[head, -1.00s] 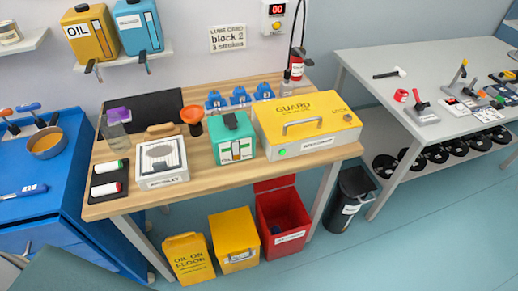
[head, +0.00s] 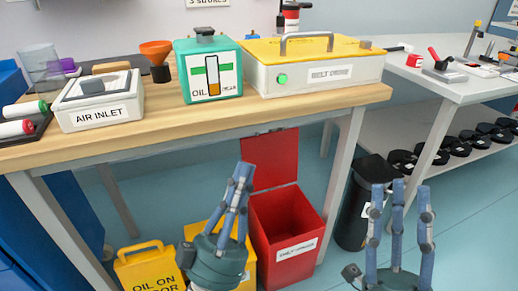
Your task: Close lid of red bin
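The red bin (head: 285,254) stands on the floor under the front of the workbench, with a white label on its front. Its red lid (head: 275,165) stands upright at the back edge, so the bin is open. The lid's top is near the bench's underside. My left gripper (head: 241,172) is left of the bin, in front of a yellow bin. Its fingers are bunched together and point up, with nothing visible between them. My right gripper (head: 400,190) is right of the red bin, fingers spread and pointing up, empty. Neither gripper visibly touches the lid.
A yellow bin (head: 193,232) and a yellow "oil on floor" sign (head: 150,270) stand left of the red bin. A black bin (head: 352,215) stands to its right, beyond a bench leg (head: 341,165). The workbench (head: 140,132) overhangs the lid from above.

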